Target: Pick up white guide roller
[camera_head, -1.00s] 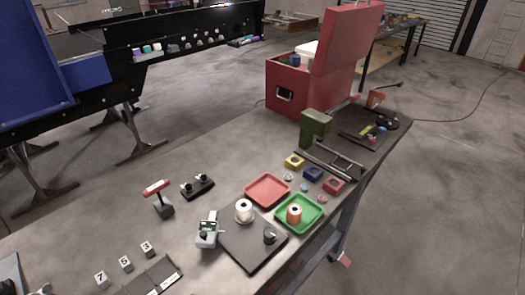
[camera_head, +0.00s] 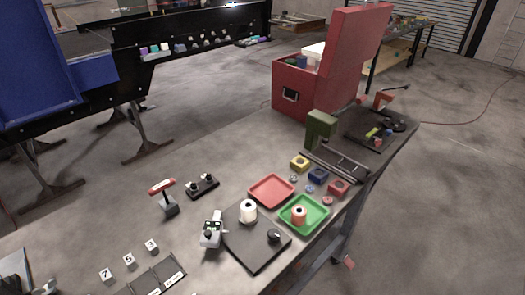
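The white guide roller (camera_head: 248,211) stands upright on the dark square plate (camera_head: 258,254), near its back edge. A similar orange roller (camera_head: 298,215) stands in the green tray (camera_head: 318,205) to its right. A dark round knob (camera_head: 274,236) sits on the plate in front of the white roller. Neither of my grippers shows in the head view.
A red tray (camera_head: 271,190) lies behind the plate, and a small grey device (camera_head: 211,230) stands at its left. Number blocks (camera_head: 129,260) and a red-topped T-handle (camera_head: 163,190) are further left. A red toolbox (camera_head: 296,90) stands at the back.

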